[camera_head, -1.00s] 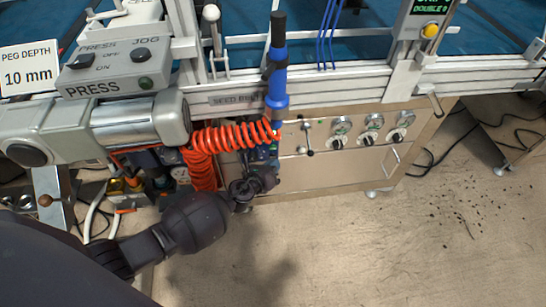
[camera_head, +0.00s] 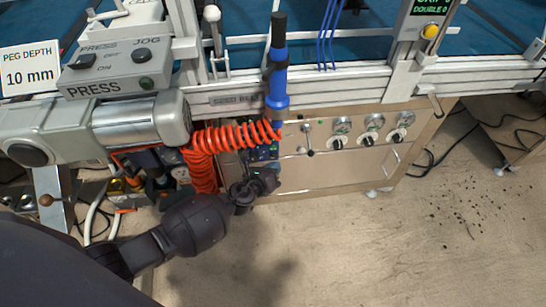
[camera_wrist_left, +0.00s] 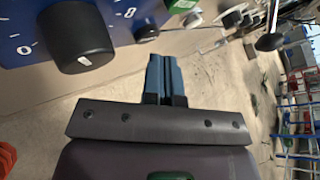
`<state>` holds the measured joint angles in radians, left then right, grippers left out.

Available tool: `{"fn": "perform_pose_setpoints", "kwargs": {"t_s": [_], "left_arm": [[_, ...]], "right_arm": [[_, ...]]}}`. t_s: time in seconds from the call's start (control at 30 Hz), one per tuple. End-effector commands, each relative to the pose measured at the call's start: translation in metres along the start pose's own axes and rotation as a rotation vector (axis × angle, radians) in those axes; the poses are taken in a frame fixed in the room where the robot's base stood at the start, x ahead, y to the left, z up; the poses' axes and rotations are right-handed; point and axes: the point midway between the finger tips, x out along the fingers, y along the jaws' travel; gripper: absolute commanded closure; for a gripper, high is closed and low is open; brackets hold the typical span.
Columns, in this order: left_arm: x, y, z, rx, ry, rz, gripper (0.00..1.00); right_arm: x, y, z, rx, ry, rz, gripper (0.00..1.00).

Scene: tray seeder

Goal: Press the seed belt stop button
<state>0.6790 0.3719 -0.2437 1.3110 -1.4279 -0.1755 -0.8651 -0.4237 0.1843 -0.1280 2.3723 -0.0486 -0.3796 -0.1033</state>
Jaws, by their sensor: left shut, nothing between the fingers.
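A sign reading SEED BELT (camera_head: 235,99), partly hidden by a blue tube, is on the rail above the cabinet. Below it is a small blue control panel (camera_head: 262,153), partly covered by my left gripper (camera_head: 264,166) in the head view. In the left wrist view, the blue panel (camera_wrist_left: 25,35) shows a large black knob (camera_wrist_left: 80,45) and a smaller one (camera_wrist_left: 146,32). My left gripper (camera_wrist_left: 165,62) is shut and empty, its fingertips apart from the large knob. I cannot make out a stop button for sure. My right gripper is not in view.
A coiled orange hose (camera_head: 232,136) hangs close above my left gripper. The blue tube (camera_head: 278,75) stands in front of the rail. Gauges and black knobs (camera_head: 367,140) sit to the right on the cabinet front. The floor in front is open.

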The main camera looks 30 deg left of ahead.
Motion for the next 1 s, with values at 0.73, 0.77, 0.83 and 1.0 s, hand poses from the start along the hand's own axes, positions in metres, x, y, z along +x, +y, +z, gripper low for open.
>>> {"fn": "perform_pose_setpoints", "kwargs": {"t_s": [0.73,0.77,0.83,1.0], "left_arm": [[-0.025,-0.018,-0.018,0.002,0.000,0.000,1.00],[-0.026,-0.019,-0.019,0.001,0.000,0.000,1.00],[-0.030,-0.022,-0.022,0.001,-0.001,0.000,1.00],[-0.039,-0.028,-0.028,0.000,0.000,0.000,1.00]], "right_arm": [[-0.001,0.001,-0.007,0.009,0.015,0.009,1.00],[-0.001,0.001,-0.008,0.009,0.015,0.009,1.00],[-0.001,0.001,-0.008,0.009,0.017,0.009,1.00],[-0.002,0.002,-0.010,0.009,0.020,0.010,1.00]]}}
